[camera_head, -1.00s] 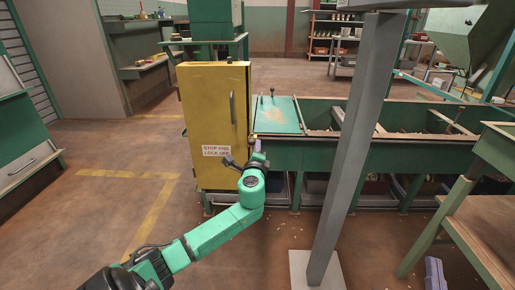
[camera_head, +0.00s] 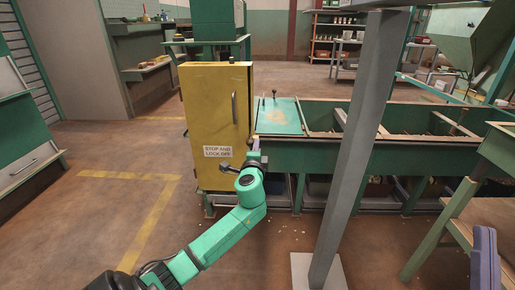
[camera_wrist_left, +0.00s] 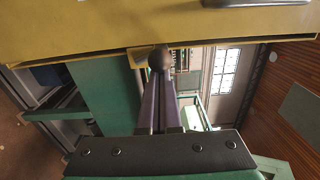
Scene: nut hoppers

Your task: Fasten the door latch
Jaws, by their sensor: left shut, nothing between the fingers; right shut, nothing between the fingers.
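The yellow cabinet (camera_head: 212,110) stands left of the green hopper bench. Its door has a grey bar handle (camera_head: 234,108) and looks closed or nearly so. A dark round knob (camera_wrist_left: 160,58), seemingly the latch's, shows at the tips of my left gripper's fingers in the left wrist view, below the yellow door edge. My left gripper (camera_head: 256,146) is shut and empty at the cabinet's lower right edge. I cannot tell whether its fingers touch the knob. The rest of the latch is hidden. My right gripper (camera_head: 485,258) is shut and empty at the lower right, away from the cabinet.
A grey post (camera_head: 352,150) stands right of my left arm, in front of the green hopper bench (camera_head: 330,155). A wooden-topped table (camera_head: 490,205) is at the right. The floor left of the cabinet is clear, with yellow lines.

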